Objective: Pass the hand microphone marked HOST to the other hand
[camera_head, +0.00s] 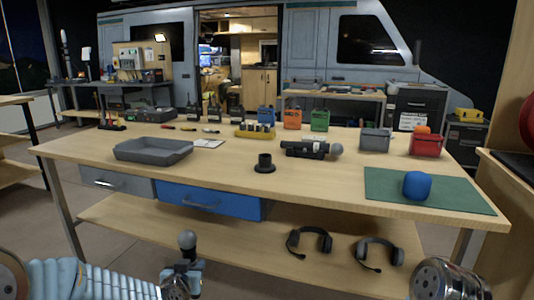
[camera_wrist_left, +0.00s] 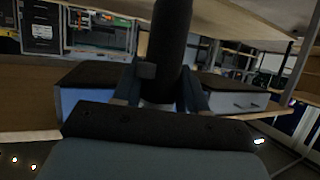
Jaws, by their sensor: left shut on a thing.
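My left gripper (camera_head: 182,270) is at the bottom left of the head view, in front of the workbench and below its top. It is shut on a hand microphone (camera_head: 187,240), which stands roughly upright with its grey ball head up. In the left wrist view the dark microphone handle (camera_wrist_left: 170,45) rises between the two fingers of the left gripper (camera_wrist_left: 160,90). I cannot read any HOST mark on it. A second microphone with a grey head (camera_head: 336,149) lies on the bench. My right gripper is out of view; only part of what looks like my right arm shows at lower right.
The workbench (camera_head: 220,180) carries a grey tray (camera_head: 153,150), a black round-based holder (camera_head: 264,164), a green mat (camera_head: 380,190) with a blue rounded object (camera_head: 417,185), and a red bin (camera_head: 425,145). Space before the bench looks free.

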